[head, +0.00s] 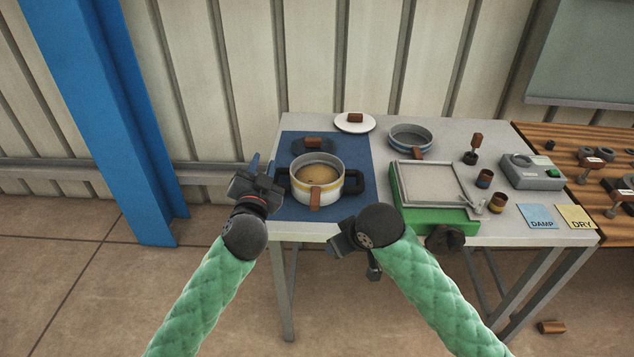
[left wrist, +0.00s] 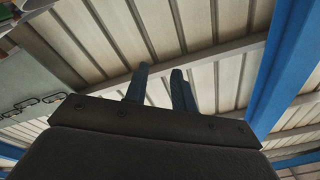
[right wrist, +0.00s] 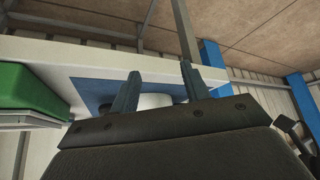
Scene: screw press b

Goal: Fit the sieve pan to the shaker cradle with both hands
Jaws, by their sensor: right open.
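The sieve pan (head: 328,190), with a yellow band, two dark side handles and tan grains inside, sits upright on the blue mat (head: 350,148). A brown block-like tab is on its front. The shaker cradle (head: 435,212) is a green base with a grey rectangular frame on top, right of the mat. My left gripper (head: 262,166) is open and empty, just left of the pan's left handle, fingers pointing up. My right gripper (head: 354,248) is open and empty at the table's front edge, below the pan's right side. The pan shows partly in the right wrist view (right wrist: 152,101).
A blue-banded pan (head: 410,139) stands behind the cradle, and a white plate (head: 355,124) with a brown piece stands at the back. Small brown cups (head: 484,178), a grey control box (head: 530,171) and DAMP (head: 541,216) and DRY (head: 576,216) cards lie right. A dark knob (head: 445,240) projects at the cradle's front.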

